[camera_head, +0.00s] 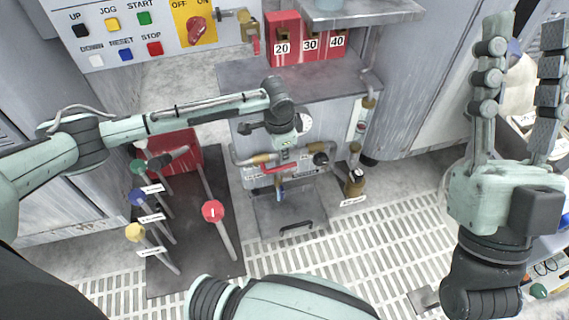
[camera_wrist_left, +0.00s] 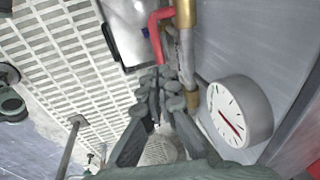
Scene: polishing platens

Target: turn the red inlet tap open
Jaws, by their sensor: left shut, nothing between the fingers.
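The red inlet tap's handle (camera_head: 281,167) is on the pipework at the front of the grey cabinet, partly hidden below my left gripper (camera_head: 284,154). In the left wrist view a red bent handle (camera_wrist_left: 157,30) sits beside a brass fitting (camera_wrist_left: 185,14), just beyond the fingertips. My left gripper (camera_wrist_left: 163,80) is shut with nothing between its fingers. I cannot tell whether its fingertips touch the handle. My right gripper (camera_head: 519,65) is open, empty and raised at the right, far from the tap.
A round dial gauge (camera_wrist_left: 240,112) stands close right of the left fingers. Levers with red (camera_head: 213,211), yellow (camera_head: 135,232), blue and green knobs rise from a dark plate at left. A brass valve (camera_head: 355,180) stands right of the pipes. Grated floor (camera_head: 370,240) lies in front.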

